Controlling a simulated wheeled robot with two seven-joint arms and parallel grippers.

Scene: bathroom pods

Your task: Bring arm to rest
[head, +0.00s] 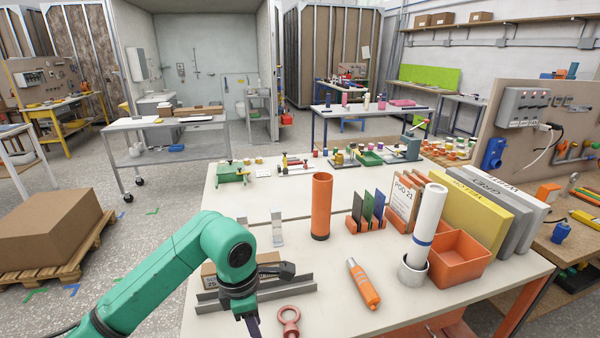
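My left arm (215,240), green with black joints, reaches in from the lower left over the front left of the white table (338,312). Its black wrist (238,292) hangs over grey metal rails (290,288) and a small cardboard box (268,258). My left gripper (253,326) points down and shows only as a dark sliver at the bottom edge, so its fingers cannot be made out. A reddish eye bolt (289,320) is just right of it. My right arm and gripper are not in view.
An orange cylinder (321,207) stands upright mid-table. An orange tube (363,284) lies right of the rails. Farther right are a white roll (428,222) in a grey ring, an orange bin (462,262) and upright boards (470,215). A carton (48,228) on a pallet stands left.

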